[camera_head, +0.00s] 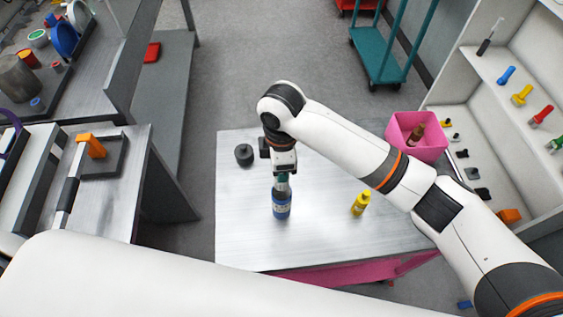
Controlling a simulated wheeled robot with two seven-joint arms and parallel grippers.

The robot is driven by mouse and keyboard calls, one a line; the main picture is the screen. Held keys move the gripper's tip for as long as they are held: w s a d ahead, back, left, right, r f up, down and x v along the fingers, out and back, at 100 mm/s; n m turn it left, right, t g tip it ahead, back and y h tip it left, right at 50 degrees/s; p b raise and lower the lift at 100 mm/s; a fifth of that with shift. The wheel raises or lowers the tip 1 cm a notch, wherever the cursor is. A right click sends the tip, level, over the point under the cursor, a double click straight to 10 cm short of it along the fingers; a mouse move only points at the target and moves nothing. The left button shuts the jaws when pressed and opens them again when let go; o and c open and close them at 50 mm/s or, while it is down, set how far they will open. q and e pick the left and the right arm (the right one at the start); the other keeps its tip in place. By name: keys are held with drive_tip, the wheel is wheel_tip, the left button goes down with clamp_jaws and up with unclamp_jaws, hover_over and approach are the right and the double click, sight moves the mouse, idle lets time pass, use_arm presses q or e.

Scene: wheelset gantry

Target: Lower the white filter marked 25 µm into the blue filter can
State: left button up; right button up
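A blue can (282,207) with a pale label band stands upright on the metal table, left of its middle. My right gripper (282,174) points down directly above the can. A small teal and grey part shows between the gripper and the can. The fingers are too small to tell whether they are open or shut, or whether they hold that part. I cannot make out a white filter or a 25 µm mark. My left arm crosses the bottom of the view, and its gripper is out of view.
On the metal table (320,235) are a yellow bottle (360,204), a black round part (244,155) and a pink bin (428,150) holding a brown item. A shelf with coloured tools (521,95) stands right. A bench with an orange-handled device (92,147) stands left.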

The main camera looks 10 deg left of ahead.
sight(282, 185)
drive_tip(key=shift+f+b, duration=1.5)
drive_tip(key=shift+f, duration=2.6)
drive_tip(key=shift+f+b, duration=0.35)
drive_tip(key=shift+f, duration=0.3)
drive_tip(key=o, duration=1.1)
drive_tip(key=shift+c, duration=0.2)
drive_tip(key=shift+r, duration=0.1)
wheel_tip(282, 185, up, 12)
drive_tip(key=b, duration=0.2)
drive_tip(key=shift+b, duration=0.35)
drive_tip(key=shift+f, duration=0.2)
